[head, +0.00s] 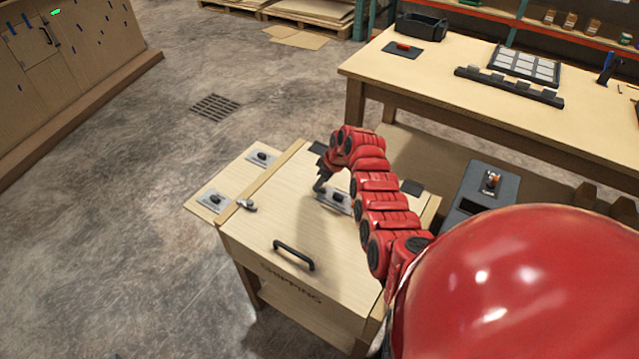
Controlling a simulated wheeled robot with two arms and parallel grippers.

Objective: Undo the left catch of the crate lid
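The crate (290,300) is a pale wooden box marked "SHIPPING" on its front. Its flat lid (265,222) appears closed and has a black bar handle (294,255) near the front. A small metal fitting (247,204), which looks like a catch, sits at the lid's left edge. My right gripper (320,186) points down over the back part of the lid, beside a light plate with a black knob (338,198). Its fingers are small and dark, so I cannot tell if they are open or touch anything. My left gripper is not in view.
Left of the lid, a side board carries two plates with black knobs (214,200) (262,157). A dark grey unit (480,192) stands to the right. A workbench (440,75) with trays is behind. Floor on the left (120,230) is clear. My red arm hides the crate's right side.

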